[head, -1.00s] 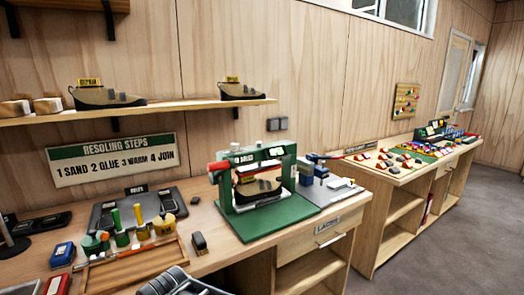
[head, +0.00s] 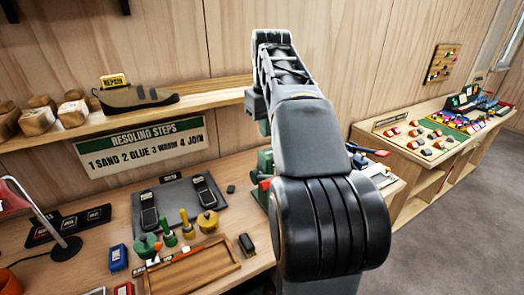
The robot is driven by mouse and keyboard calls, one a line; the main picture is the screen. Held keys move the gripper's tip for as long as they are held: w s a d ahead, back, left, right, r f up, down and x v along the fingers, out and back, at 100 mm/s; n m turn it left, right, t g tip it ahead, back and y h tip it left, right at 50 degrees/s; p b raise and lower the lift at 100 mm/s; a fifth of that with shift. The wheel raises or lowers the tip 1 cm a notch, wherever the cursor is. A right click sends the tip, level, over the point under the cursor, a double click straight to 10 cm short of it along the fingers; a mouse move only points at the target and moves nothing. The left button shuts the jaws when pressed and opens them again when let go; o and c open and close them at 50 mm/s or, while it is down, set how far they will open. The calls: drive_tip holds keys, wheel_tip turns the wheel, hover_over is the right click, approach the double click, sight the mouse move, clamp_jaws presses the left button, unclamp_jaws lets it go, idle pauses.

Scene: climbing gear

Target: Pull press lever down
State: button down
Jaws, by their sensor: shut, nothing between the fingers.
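The green press (head: 264,162) stands on the bench, mostly hidden behind my arm. Only a narrow strip of its left side shows. A small red part (head: 265,184) shows at that strip; it may be the end of the press lever, but I cannot tell its angle. My arm rises from the bottom right, bends at the top and comes down in front of the wall above the press. My gripper is not visible; the arm links hide it. Whether it touches the lever cannot be seen.
A wooden shelf (head: 215,92) with a shoe (head: 138,97) runs along the wall above the bench. A wooden tray (head: 195,270), several glue bottles and a dark mat (head: 178,206) fill the bench left of the press. A second bench (head: 408,147) stands at the right.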

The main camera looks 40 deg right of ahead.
drive_tip(key=shift+s+d+f, duration=0.1)
drive_tip(key=shift+s+f, duration=0.1)
drive_tip(key=shift+f, duration=1.85)
drive_tip(key=shift+s+a+f, duration=0.1)
drive_tip(key=shift+s+f, duration=0.05)
drive_tip(key=shift+f, duration=1.95)
drive_tip(key=shift+s+d+f, duration=0.1)
drive_tip(key=shift+s+f, duration=0.1)
drive_tip(key=shift+f, duration=1.85)
drive_tip(key=shift+b, duration=0.3)
